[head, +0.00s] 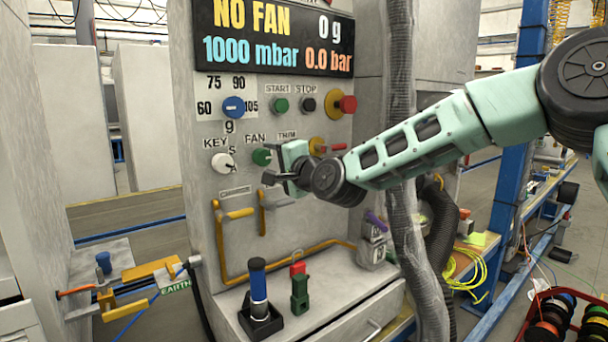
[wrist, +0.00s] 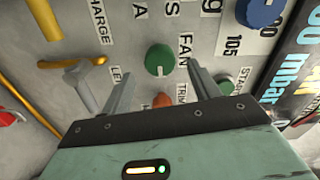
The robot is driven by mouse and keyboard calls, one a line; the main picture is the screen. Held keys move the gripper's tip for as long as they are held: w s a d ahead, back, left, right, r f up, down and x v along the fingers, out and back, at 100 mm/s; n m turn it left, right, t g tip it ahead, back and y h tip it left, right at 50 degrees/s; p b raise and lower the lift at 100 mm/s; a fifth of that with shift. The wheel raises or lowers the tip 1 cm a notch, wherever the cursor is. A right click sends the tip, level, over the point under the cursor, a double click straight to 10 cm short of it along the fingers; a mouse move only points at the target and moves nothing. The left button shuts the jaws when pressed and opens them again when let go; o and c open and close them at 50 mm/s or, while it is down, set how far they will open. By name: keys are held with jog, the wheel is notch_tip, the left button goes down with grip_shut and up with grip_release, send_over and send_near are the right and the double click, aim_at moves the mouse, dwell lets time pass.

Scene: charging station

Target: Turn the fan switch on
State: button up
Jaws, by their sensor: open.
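The fan switch (head: 261,157) is a round green knob on the grey panel, under the label FAN. In the wrist view the green fan knob (wrist: 158,60) lies beyond the fingertips, between the two fingers and apart from them. My gripper (head: 270,174) is in front of the panel, just below and right of the knob in the head view. It also shows in the wrist view (wrist: 135,72), open and empty. The display (head: 275,35) at the top reads NO FAN, 0 g, 1000 mbar and 0.0 bar.
A white key knob (head: 222,163) is left of the fan knob. A blue dial (head: 233,107) and the green start button (head: 280,105) are above. An orange knob (wrist: 162,100) is close to the fingers. Yellow pipes (head: 232,214) run below.

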jog(key=v, duration=1.2)
jog(key=shift+s+d, duration=0.15)
jog(key=s+d+f+n+g+h, duration=0.1)
jog(key=s+f+n+g+h, duration=0.2)
jog(key=s+f+n+g, duration=0.55)
jog(key=s+d+f+n+g+h, duration=0.1)
jog(key=s+f+n+g+h, duration=0.25)
jog(key=s+f, duration=0.9)
jog(key=s+d+r+n+g+h, duration=0.1)
jog(key=s+d+n+g, duration=0.2)
jog(key=s, duration=0.5)
jog(key=s+d+r+n+h, duration=0.1)
jog(key=s+d+n+h, duration=0.1)
jog(key=s+d, duration=0.4)
notch_tip(320, 180, up, 14)
jog(key=a+p, duration=0.1)
jog(key=p, duration=1.2)
jog(key=shift+s+a+p, duration=0.3)
